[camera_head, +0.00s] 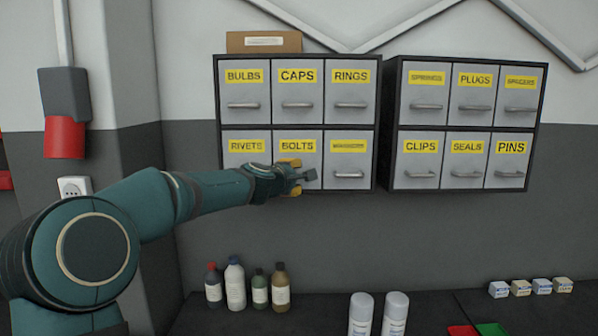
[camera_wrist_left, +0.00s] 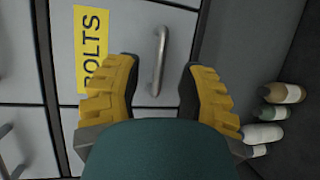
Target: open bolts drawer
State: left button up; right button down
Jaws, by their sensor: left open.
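The bolts drawer (camera_head: 298,146) is the middle one in the bottom row of the left cabinet (camera_head: 376,124). Its front sits level with the other drawers and looks closed. Its yellow label and metal handle (camera_wrist_left: 160,62) show in the left wrist view. My left gripper (camera_head: 297,177) is in front of the lower part of this drawer and hides its handle in the head view. In the left wrist view the two yellow fingers (camera_wrist_left: 158,88) are spread apart, with the handle between and just ahead of them. I see no contact. My right gripper is not in view.
A second drawer cabinet (camera_head: 464,130) hangs to the right. Several bottles (camera_head: 235,284) and two white cans (camera_head: 394,314) stand on the dark worktop below. Small labelled boxes (camera_head: 542,286) are at the right. A cardboard box (camera_head: 264,41) sits on top of the left cabinet.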

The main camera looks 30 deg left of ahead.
pick_arm(q)
jog(key=shift+p+x, duration=0.5)
jog(key=shift+x, duration=1.3)
jog(key=shift+o, duration=0.2)
jog(key=shift+d, duration=0.1)
grip_shut()
jog(key=shift+s, duration=0.1)
